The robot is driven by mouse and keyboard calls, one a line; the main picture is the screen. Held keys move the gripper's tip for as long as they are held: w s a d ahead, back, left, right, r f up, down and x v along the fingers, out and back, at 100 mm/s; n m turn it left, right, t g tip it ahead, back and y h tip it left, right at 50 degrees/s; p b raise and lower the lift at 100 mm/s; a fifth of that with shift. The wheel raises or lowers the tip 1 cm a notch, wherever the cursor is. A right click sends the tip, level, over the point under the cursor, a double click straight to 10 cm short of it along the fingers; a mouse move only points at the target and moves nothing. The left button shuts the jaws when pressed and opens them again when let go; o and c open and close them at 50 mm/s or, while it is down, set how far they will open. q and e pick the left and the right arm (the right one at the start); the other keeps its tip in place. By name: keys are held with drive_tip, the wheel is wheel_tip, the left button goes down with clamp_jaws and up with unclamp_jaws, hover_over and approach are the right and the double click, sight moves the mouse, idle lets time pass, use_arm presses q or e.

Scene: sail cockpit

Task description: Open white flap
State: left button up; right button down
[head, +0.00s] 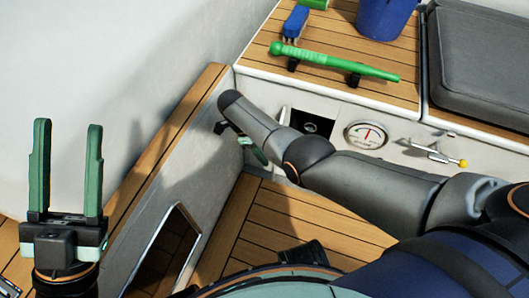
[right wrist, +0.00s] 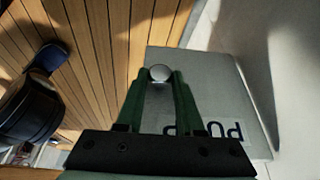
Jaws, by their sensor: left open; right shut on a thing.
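The white flap (right wrist: 200,70), pale grey with dark upside-down lettering, fills the middle of the right wrist view, with wood planks beyond its left edge. My right gripper (right wrist: 159,78) is shut on the flap's round metal knob (right wrist: 159,73). In the head view the right gripper (head: 256,152) is mostly hidden behind my own arm, and the flap cannot be made out clearly. A dark square opening (head: 312,124) with a round fitting inside shows in the white wall just right of my arm. My left gripper (head: 67,172) is open and empty at the left, fingers pointing up.
A round gauge (head: 366,135) and a lever with a yellow tip (head: 436,153) sit on the wall right of the opening. On the wooden bench above are a green handle (head: 335,63), a blue brush (head: 295,23) and a blue bucket (head: 385,17). A dark cushion (head: 482,62) lies at right.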

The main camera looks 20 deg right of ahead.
drive_tip(key=c, duration=0.5)
unclamp_jaws()
drive_tip(key=shift+c, duration=0.2)
